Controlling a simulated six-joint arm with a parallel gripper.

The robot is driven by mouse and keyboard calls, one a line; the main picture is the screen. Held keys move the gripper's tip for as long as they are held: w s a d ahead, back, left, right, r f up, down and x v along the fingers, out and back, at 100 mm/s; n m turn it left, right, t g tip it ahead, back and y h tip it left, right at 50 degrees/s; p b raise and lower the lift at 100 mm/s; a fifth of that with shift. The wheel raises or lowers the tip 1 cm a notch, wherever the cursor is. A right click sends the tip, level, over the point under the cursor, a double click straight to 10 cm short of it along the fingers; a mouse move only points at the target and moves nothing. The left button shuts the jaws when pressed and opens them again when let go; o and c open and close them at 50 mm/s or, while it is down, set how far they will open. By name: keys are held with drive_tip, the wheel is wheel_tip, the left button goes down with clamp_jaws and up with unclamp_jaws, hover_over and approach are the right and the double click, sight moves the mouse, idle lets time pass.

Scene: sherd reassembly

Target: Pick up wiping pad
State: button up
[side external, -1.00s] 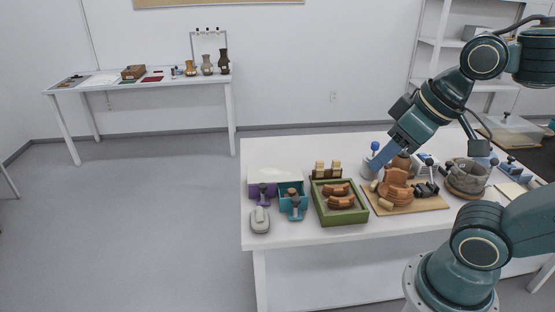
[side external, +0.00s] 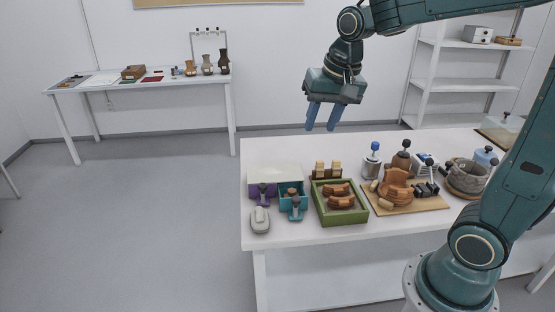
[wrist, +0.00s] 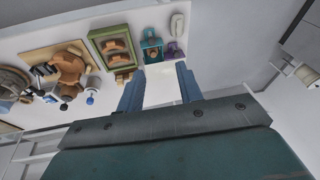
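The wiping pad appears to be the pale grey, rounded block (side external: 260,219) near the front left corner of the white table. It also shows at the top of the wrist view (wrist: 177,24). My gripper (side external: 321,129) is high above the table's back edge, its two blue fingers pointing down. In the wrist view the fingers (wrist: 159,70) are apart with nothing between them. The gripper is well away from the pad, above it and farther back.
Beside the pad stand a purple holder (side external: 263,191) and a teal holder (side external: 295,207). A green tray (side external: 344,218) holds curved brown sherds. To its right, a wooden board (side external: 425,204) bears a partly assembled brown pot (side external: 396,188). A blue-topped jar (side external: 372,162) stands behind.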

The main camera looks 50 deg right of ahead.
drive_tip(key=w+d+f+m+g, duration=0.2)
drive_tip(key=w+d+f+m, duration=0.35)
drive_tip(key=w+f, duration=0.35)
drive_tip(key=m+g, duration=0.1)
drive_tip(key=m, duration=0.4)
hover_over(292, 190)
wheel_tip(292, 190, down, 11)
drive_tip(key=shift+w+f, duration=0.15)
drive_tip(key=shift+f, duration=0.15)
drive_tip(key=shift+a, duration=0.1)
drive_tip(key=shift+f, duration=4.25)
drive_tip(key=shift+s+f, duration=0.2)
drive_tip(key=shift+f, duration=2.4)
